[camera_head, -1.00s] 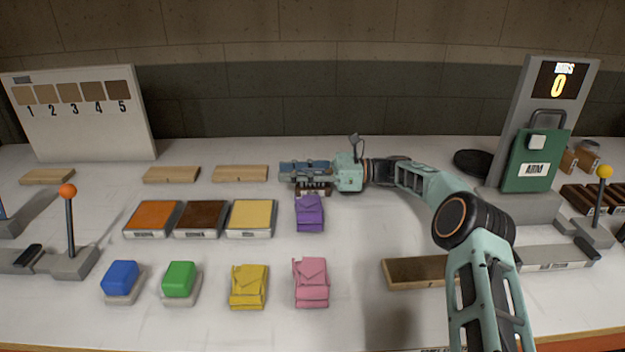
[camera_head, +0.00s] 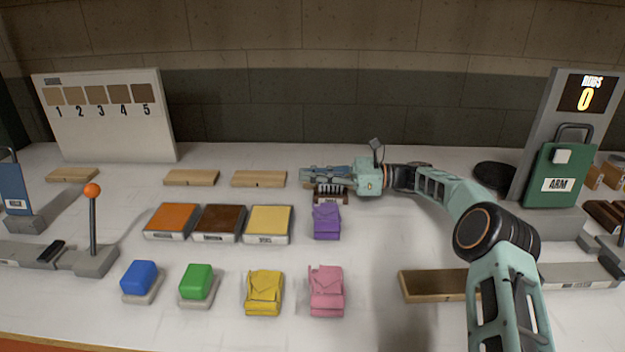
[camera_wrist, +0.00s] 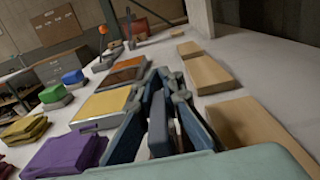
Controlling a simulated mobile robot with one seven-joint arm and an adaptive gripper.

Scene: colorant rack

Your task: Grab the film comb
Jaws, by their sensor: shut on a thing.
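The film comb (camera_head: 331,191) is a small dark bar with a row of teeth, near the back of the white table behind the purple cloth. My gripper (camera_head: 318,174) lies level just above the teeth, pointing left, with its blue fingers closed on the comb's upper part. In the wrist view, a grey upright piece of the comb (camera_wrist: 160,126) shows between the two fingers. The fingers hide part of the comb, and I cannot tell whether it touches the table.
Wooden blocks (camera_head: 258,179) stand left of my gripper. A purple folded cloth (camera_head: 326,221) lies just in front. Orange, brown and yellow pads (camera_head: 268,224) are front left. A green ARM panel (camera_head: 556,175) stands right. Bare table lies right of the purple cloth.

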